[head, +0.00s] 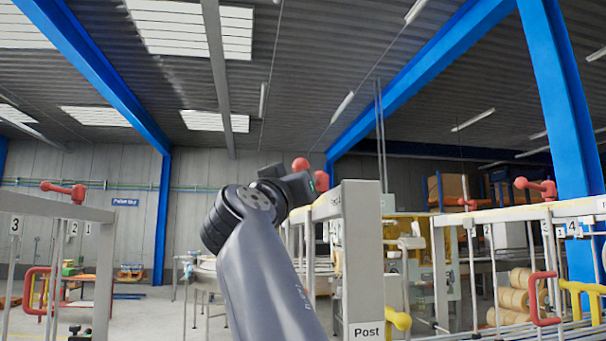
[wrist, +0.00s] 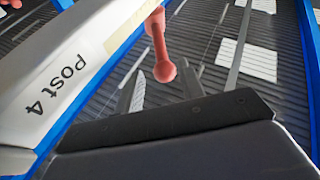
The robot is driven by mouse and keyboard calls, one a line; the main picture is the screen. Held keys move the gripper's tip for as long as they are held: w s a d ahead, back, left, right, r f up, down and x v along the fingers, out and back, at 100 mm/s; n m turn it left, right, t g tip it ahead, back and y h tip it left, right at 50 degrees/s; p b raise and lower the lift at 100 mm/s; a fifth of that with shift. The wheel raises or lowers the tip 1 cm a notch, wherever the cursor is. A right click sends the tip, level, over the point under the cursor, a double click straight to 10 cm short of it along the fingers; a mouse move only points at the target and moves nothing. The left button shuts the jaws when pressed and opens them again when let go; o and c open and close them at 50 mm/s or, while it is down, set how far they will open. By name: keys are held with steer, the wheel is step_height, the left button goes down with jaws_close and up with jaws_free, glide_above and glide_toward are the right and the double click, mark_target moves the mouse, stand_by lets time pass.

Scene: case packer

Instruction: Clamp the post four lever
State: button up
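The post four lever is red with a ball end (wrist: 164,71); it points down into the wrist view from the top. The white post beside it (wrist: 60,70) carries the label "Post 4". My gripper (wrist: 163,80) is open, with one grey finger on each side of the ball in the picture. I cannot tell whether either finger touches it. In the head view, my gripper (head: 312,184) is beside the top of a pale post (head: 361,245), with red balls (head: 300,164) showing just behind it. My wrist hides most of the lever there.
Another red lever (head: 65,190) sits on the left frame, and one (head: 537,188) on the right frame. Red handles (head: 540,300) and a yellow handle (head: 398,319) stick out lower down. A blue column (head: 565,120) stands at right. Open floor shows at left.

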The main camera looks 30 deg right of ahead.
steer(key=p+x, duration=0.4)
steer(key=x, duration=0.5)
steer(key=shift+w+p, duration=0.1)
steer(key=shift+p, duration=0.25)
steer(key=shift+c, duration=0.6)
steer(key=c, duration=0.6)
jaws_close()
steer(key=shift+r, duration=0.1)
